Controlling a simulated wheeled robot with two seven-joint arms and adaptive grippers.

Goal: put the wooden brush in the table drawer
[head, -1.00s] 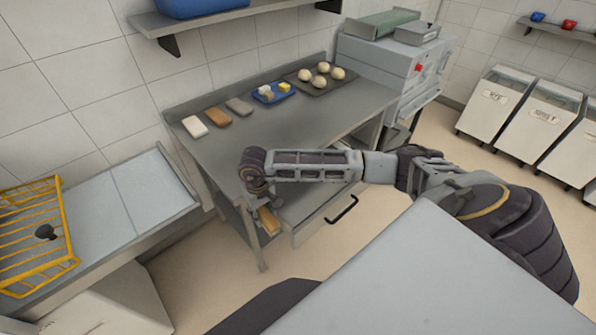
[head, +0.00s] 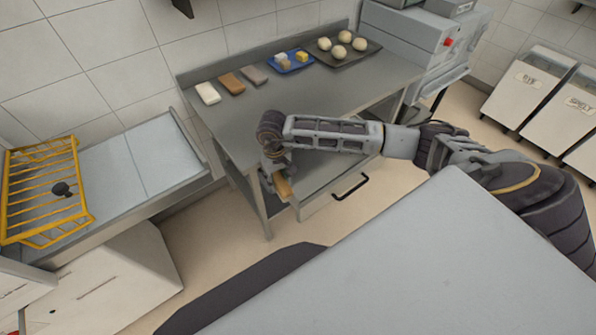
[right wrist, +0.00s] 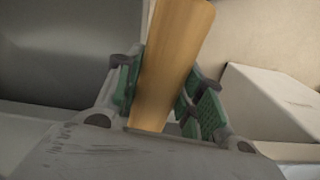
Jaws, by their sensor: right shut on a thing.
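The wooden brush (head: 284,188) is a light-brown wooden piece held in my right gripper (head: 278,168). In the right wrist view the brush (right wrist: 170,62) stands up between the two green-padded fingers, which are shut on it. In the head view it is at the left end of the table drawer (head: 332,199), near the steel table's front left corner. The drawer has a black bar handle (head: 351,188) and looks pulled out, with part of its grey inside showing. My right forearm hides part of the drawer and table front. My left gripper is not in view.
On the steel table (head: 240,125) lie a white block (head: 208,93), a brown block (head: 232,83) and a grey block (head: 254,75). A blue tray (head: 288,69) and a dark tray (head: 335,60) with dough balls stand behind. A yellow rack (head: 40,190) sits on the left counter.

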